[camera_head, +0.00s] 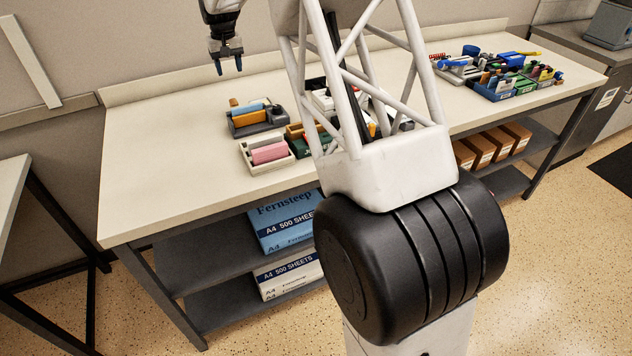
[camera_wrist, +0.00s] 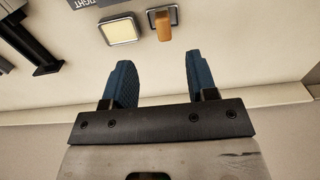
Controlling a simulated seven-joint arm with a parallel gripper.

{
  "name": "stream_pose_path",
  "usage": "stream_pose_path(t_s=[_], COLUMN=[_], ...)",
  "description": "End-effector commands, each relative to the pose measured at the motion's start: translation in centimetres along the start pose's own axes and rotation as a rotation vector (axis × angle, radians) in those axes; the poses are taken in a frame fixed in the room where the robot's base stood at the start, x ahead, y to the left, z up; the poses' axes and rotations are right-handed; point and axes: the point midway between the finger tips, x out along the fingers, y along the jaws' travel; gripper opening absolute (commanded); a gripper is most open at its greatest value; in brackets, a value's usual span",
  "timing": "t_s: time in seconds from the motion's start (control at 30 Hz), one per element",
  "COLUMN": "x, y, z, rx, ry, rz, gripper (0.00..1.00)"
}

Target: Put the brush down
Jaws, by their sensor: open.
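My gripper (camera_head: 226,67) is over the rear left part of the bench, close to the wall, with its fingers pointing down. In the wrist view its two blue fingers (camera_wrist: 156,75) are apart with nothing between them. A small orange-brown object (camera_wrist: 163,22) stands on the pale surface beyond the fingertips, apart from them. I cannot tell whether it is the brush. No other brush can be made out for certain; my arm hides part of the bench.
The bench top (camera_head: 160,160) is clear at the left. Near its middle are a dark tray (camera_head: 257,130) and a pale tray holding a pink block (camera_head: 269,152). Several coloured items crowd the right end. The wrist view also shows a square pale-yellow pad (camera_wrist: 120,29).

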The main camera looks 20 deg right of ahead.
Motion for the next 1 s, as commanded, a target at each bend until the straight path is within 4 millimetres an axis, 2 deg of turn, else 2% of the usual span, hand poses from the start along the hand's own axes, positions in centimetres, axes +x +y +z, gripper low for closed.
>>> stream_pose_path(t_s=[0.2, 0.53, 0.8, 1.0], x=[-3.6, -7.9, -10.3, -11.3], y=[0.1, 0.2, 0.3, 0.3], z=[5.2, 14.0, 21.6, 27.4], rx=[0.002, 0.005, 0.007, 0.009], ry=[0.022, 0.054, 0.080, 0.098], rz=[0.001, 0.002, 0.003, 0.004], gripper=[0.53, 0.53, 0.53, 0.53])
